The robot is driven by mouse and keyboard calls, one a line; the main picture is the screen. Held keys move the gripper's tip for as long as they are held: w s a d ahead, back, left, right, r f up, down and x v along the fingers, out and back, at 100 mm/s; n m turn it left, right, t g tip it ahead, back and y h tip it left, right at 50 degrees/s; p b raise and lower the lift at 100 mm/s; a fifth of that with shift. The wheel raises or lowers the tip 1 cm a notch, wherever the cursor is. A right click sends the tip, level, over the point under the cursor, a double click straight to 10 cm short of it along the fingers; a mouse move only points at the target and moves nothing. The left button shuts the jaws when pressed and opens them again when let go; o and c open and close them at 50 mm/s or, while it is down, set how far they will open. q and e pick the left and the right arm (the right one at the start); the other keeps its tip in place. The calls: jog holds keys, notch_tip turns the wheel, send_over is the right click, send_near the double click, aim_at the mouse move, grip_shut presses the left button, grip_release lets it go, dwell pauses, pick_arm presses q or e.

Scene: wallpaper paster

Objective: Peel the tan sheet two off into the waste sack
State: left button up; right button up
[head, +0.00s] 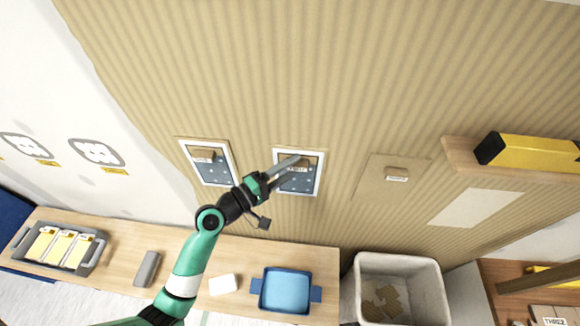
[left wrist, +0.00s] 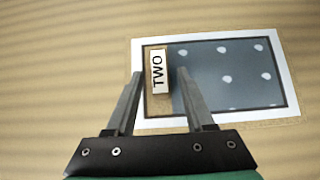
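On the ribbed tan wall, the middle panel (head: 313,184) has a blue dotted face, a white border and a thin tan margin. In the left wrist view (left wrist: 230,80) a tab marked TWO (left wrist: 158,72) lies along the panel's left edge. My left gripper (head: 290,161) reaches over this panel in the head view. In the left wrist view its fingers (left wrist: 160,73) are apart, one each side of the tab, with nothing clearly held. Whether they touch the wall, I cannot tell. A pale open container (head: 404,263), apparently the waste sack, stands lower right with tan scraps (head: 385,302) inside. My right gripper is out of view.
A similar blue dotted panel (head: 214,170) is on the left; a plain tan sheet (head: 372,180) with a tab is on the right. A shelf (head: 463,158) with a yellow-black box (head: 530,149) juts out. A blue tray (head: 286,291) and grey tray (head: 34,262) stand on the bench below.

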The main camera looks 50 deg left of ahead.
pick_arm(q)
grip_shut()
jog(key=shift+s+d, duration=0.1)
jog(key=shift+s+d+p, duration=0.85)
jog(key=shift+s+d, duration=0.7)
jog(key=shift+s, duration=0.25)
jog(key=s+d+p, duration=0.1)
jog(key=s+d, duration=0.3)
jog(key=s, duration=0.1)
jog(key=shift+d+p, duration=0.3)
jog(key=shift+s, duration=0.1)
